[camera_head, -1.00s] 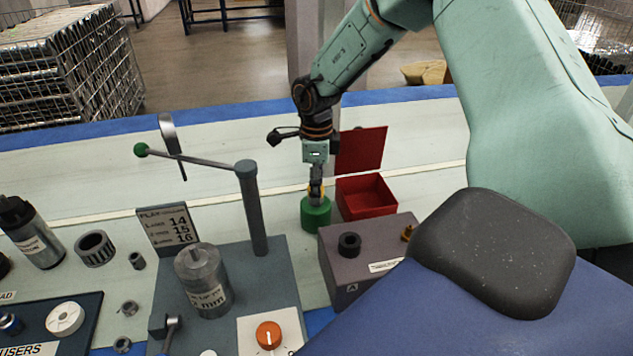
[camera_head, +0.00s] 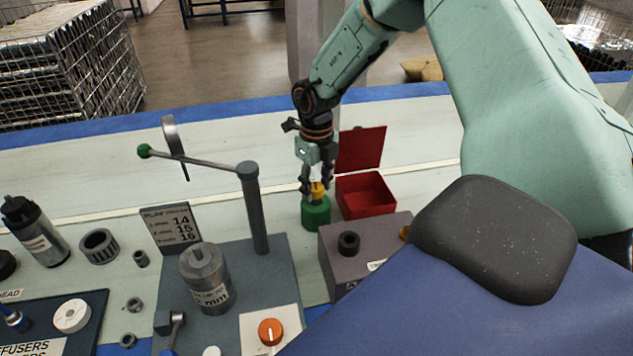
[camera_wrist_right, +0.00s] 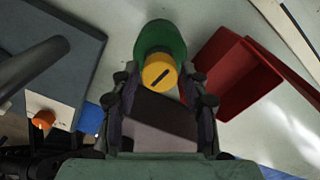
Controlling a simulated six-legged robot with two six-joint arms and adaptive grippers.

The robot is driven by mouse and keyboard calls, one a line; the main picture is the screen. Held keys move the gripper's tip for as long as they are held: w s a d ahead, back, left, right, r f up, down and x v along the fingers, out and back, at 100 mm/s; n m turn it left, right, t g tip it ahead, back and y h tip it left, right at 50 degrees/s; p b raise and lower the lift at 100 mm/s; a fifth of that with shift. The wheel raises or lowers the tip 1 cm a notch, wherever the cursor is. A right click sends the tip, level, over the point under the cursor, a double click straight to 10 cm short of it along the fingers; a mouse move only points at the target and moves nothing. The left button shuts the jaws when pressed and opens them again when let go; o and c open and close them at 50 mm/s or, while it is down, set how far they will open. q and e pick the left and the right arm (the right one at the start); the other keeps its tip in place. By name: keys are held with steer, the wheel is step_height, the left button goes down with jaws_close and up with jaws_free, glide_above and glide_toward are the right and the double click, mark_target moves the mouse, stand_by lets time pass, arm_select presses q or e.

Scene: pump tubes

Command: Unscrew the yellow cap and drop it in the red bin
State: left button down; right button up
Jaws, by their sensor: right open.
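The yellow cap (camera_head: 317,189) sits on top of the green container (camera_head: 316,212), which stands upright on the table. In the right wrist view the yellow cap (camera_wrist_right: 159,71) shows a dark slot on its top, with the green container (camera_wrist_right: 160,38) around and behind it. My right gripper (camera_head: 318,190) points down at the cap with its fingers spread to either side. In the wrist view the fingers (camera_wrist_right: 162,90) are apart and grip nothing. The red bin (camera_head: 366,196) stands just right of the container, its lid raised and its inside empty. My left gripper is not seen.
A dark grey box (camera_head: 360,255) with a black knob stands in front of the bin. A grey press (camera_head: 250,200) with a green-tipped lever is left of the container. A metal cylinder (camera_head: 205,277) and an orange knob (camera_head: 270,331) are nearer.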

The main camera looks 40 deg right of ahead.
steer(key=m+p, duration=0.1)
steer(key=m, duration=0.5)
stand_by(0.3)
jaws_close()
stand_by(0.4)
steer(key=shift+f+n+b, duration=0.1)
steer(key=shift+n+b, duration=0.5)
steer(key=shift+n, duration=1)
